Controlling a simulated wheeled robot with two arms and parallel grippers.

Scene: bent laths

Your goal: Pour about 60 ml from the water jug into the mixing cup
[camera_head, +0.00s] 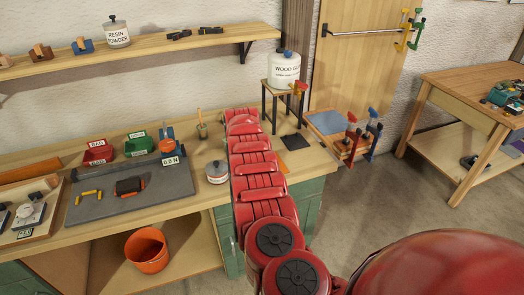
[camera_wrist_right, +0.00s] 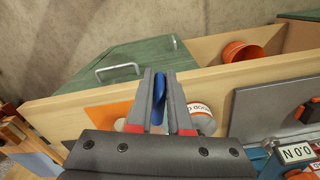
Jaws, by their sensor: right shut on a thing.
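In the right wrist view my right gripper (camera_wrist_right: 158,120) is shut on a narrow blue thing (camera_wrist_right: 157,88). Most of the blue thing is hidden, so I cannot tell whether it belongs to the water jug. In the head view my red right arm (camera_head: 257,180) reaches over the bench, and its gripper is hidden. No water jug or mixing cup can be made out for certain. A white labelled thing (camera_wrist_right: 201,118) shows behind the fingers in the wrist view. My left gripper is out of view.
The bench (camera_head: 195,190) holds a grey mat (camera_head: 105,210), red and green bins (camera_head: 98,153), and a dark square (camera_head: 295,142). A wood glue container (camera_head: 284,72) sits on a small stand. An orange bucket (camera_head: 147,250) is in the opening below the bench top.

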